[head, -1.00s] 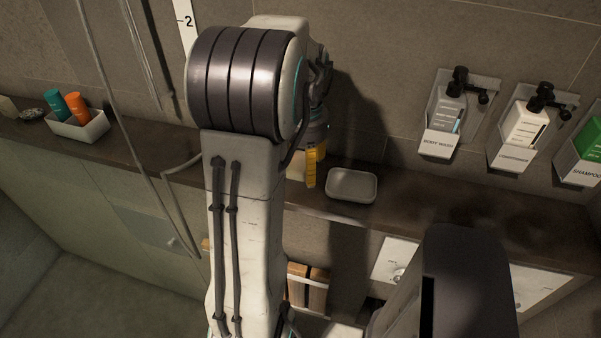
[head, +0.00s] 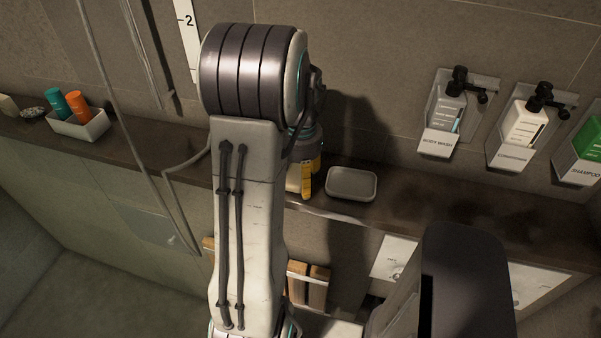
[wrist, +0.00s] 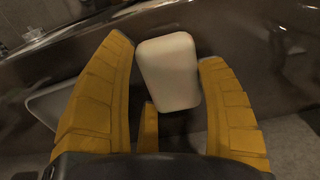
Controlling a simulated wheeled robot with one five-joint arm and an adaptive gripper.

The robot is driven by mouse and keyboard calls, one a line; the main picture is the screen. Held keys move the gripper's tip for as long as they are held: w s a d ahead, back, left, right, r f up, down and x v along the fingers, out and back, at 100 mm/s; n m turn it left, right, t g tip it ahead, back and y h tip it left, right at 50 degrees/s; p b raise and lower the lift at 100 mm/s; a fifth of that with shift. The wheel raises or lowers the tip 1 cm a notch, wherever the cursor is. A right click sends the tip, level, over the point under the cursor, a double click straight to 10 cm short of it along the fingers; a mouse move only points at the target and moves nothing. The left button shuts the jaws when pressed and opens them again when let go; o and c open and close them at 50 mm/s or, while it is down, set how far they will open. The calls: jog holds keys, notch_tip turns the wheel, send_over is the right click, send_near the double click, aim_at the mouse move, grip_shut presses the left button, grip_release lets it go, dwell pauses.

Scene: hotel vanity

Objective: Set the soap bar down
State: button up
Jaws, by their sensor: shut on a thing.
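The cream soap bar (wrist: 168,72) is between the yellow fingers of my gripper (wrist: 163,50) in the wrist view. My gripper is shut on it. In the head view my gripper (head: 305,178) is low over the dark shelf, just left of the pale, shallow soap dish (head: 351,184). A pale patch beside the yellow finger there looks like the bar, mostly hidden by my arm. I cannot tell whether the bar touches the shelf. The soap dish looks empty.
The dark shelf (head: 430,212) runs along the tiled wall. A white tray (head: 80,126) with orange and teal bottles stands at the left. Wall dispensers (head: 440,115) hang at the right. The shelf below them is clear. A thin hose hangs left of my arm.

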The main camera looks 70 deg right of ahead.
jog(key=shift+f, duration=0.2)
jog(key=o, duration=1.2)
notch_tip(320, 180, up, 12)
jog(key=w+a+r+n+h, duration=0.15)
jog(key=w+a+n, duration=0.25)
jog(key=w+a, duration=0.4)
jog(key=w+a+n+t, duration=0.1)
jog(key=w+a+n, duration=0.3)
jog(key=a, duration=0.5)
jog(key=w+a+n+t, duration=0.2)
jog(key=w+a+n, duration=0.2)
jog(key=a, duration=0.5)
jog(key=shift+w+a+f+n, duration=0.35)
jog(key=shift+a+f+n, duration=0.05)
jog(key=shift+f+n, duration=0.1)
jog(key=shift+o, duration=0.2)
jog(key=s+a+f+n+t+y, duration=0.1)
jog(key=a+n, duration=0.3)
jog(key=a, duration=0.4)
jog(key=shift+s+f+n+t, duration=0.3)
jog(key=shift+s+f, duration=0.25)
jog(key=shift+s, duration=0.15)
jog(key=shift+o, duration=0.5)
jog(key=shift+s+a+f+y, duration=0.15)
jog(key=shift+a+f+y, duration=0.05)
jog(key=shift+a+y, duration=0.05)
